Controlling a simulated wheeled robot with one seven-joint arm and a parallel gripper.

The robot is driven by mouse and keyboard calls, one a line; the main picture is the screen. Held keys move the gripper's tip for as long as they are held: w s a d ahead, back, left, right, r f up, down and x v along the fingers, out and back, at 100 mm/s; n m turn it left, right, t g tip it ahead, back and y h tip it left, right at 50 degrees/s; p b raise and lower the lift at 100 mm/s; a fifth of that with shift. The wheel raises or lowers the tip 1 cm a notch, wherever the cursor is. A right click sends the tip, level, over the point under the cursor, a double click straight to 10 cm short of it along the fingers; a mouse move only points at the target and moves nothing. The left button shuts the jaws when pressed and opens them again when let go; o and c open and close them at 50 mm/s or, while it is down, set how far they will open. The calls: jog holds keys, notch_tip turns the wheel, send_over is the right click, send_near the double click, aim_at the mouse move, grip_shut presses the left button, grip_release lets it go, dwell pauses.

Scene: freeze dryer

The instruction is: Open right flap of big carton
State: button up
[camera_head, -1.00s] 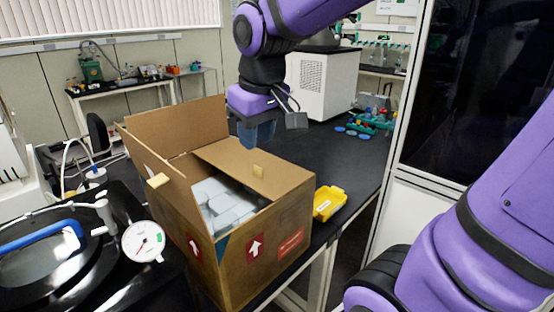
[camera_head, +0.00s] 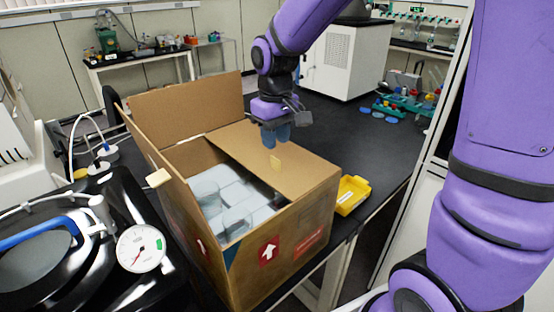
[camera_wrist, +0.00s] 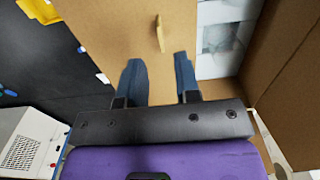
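The big brown carton (camera_head: 255,275) stands on the black bench. Its right flap (camera_head: 305,172) lies inward over the right part of the opening, with a small tan tab (camera_head: 276,163) near its inner edge. The flap (camera_wrist: 105,25) and tab (camera_wrist: 160,33) also show in the wrist view. The left flap (camera_head: 150,150) and back flap (camera_head: 190,108) stand up. My gripper (camera_head: 276,142) is above the right flap, just behind the tab in the head view. In the wrist view its blue fingers (camera_wrist: 160,65) are apart and empty, with the tab ahead of the gap, apparently not between them.
White packs (camera_head: 230,195) lie inside the carton. A yellow tray (camera_head: 352,195) is close to the carton's right side. A black device with a gauge (camera_head: 141,249) stands at the left. A bottle rack (camera_head: 415,105) sits farther back; the bench between is mostly clear.

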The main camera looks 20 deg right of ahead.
aim_at(275, 158)
notch_tip(275, 158, down, 7)
jog(key=shift+r, duration=0.15)
jog(key=shift+c, duration=0.4)
grip_shut()
